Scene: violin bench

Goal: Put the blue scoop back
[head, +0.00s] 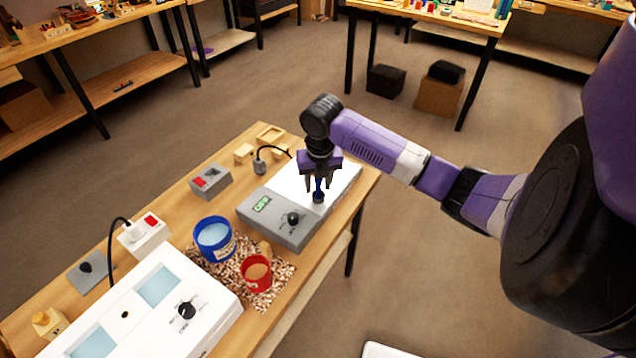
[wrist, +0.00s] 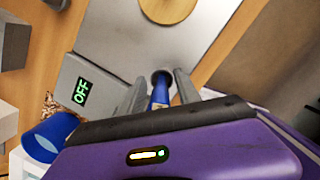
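The blue scoop (wrist: 159,95) shows in the wrist view as a narrow blue shaft with a dark rounded end, between the two grey fingers of my gripper (wrist: 161,88). In the head view my gripper (head: 319,184) points down over the grey device with a white top (head: 286,222), and the scoop (head: 319,195) hangs below the fingers. The fingers appear shut on it. I cannot tell whether its lower end touches the device. A blue tub (head: 214,238) with light blue contents stands left of the device; it also shows in the wrist view (wrist: 49,137).
A red tub (head: 257,273) stands on a speckled mat (head: 228,270) near the blue tub. A white unit with pale blue windows (head: 150,310) fills the bench's near left. A grey box with a red switch (head: 210,181) and wooden blocks (head: 270,134) lie behind.

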